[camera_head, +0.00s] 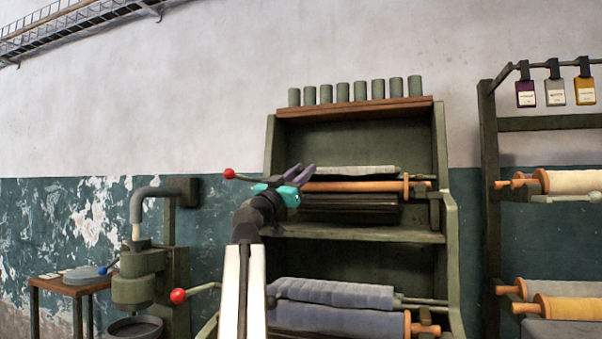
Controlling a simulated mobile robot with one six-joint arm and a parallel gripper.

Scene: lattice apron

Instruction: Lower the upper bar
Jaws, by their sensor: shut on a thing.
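The upper bar is a thin rod with a red ball end (229,174), sticking out to the left of the green shelf unit at its upper shelf. Its rod runs right and passes behind my gripper. My gripper (301,174), with teal body and purple fingers, is at the left part of the upper shelf, shut on the bar. The fingers and wrist hide the grip itself.
The green shelf unit (440,150) holds a wooden roller (355,186) and rolled grey cloth (335,293). A green press (138,277) and small table (70,284) stand left. A rack (489,130) with cloth rolls stands right.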

